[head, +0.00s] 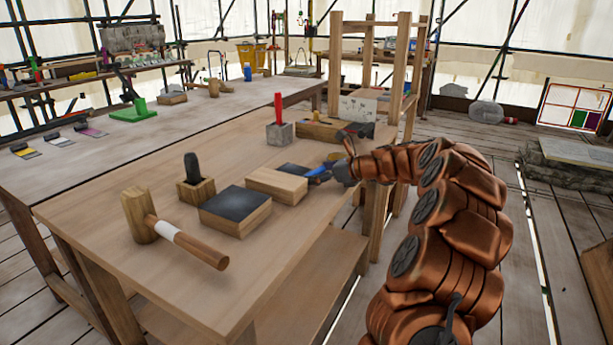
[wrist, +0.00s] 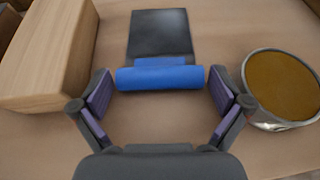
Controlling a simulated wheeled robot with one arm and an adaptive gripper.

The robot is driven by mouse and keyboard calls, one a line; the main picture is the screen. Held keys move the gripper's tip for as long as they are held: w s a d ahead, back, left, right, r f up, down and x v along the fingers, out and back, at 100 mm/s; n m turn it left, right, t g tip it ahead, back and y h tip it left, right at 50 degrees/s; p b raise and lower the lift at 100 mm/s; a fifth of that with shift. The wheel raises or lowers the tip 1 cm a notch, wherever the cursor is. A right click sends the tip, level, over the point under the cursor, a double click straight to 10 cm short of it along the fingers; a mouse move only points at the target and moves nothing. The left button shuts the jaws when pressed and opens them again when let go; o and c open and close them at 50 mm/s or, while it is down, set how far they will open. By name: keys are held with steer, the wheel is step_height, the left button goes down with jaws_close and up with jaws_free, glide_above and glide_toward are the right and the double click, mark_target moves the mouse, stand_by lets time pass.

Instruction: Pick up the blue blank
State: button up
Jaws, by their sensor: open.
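The blue blank (wrist: 160,78) is a short blue cylinder lying crosswise at the near end of a dark flat pad (wrist: 160,30) with a blue stripe, in the wrist view. In the head view the blank (head: 318,174) shows as a small blue shape near the right edge of the wooden table. My gripper (wrist: 160,84) is open. Its two purple-padded fingers stand at the left and right ends of the blank, with the blank between or just beyond the tips. I cannot tell whether the pads touch it. In the head view my gripper (head: 337,172) partly hides the blank.
A pale wooden block (wrist: 45,50) stands close on the left, and a round tin with ochre contents (wrist: 283,85) close on the right. On the table are a dark-topped block (head: 235,209), a mallet (head: 140,215) and a red-handled tool in a grey block (head: 279,133).

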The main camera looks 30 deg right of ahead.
steer(key=c, duration=1.2)
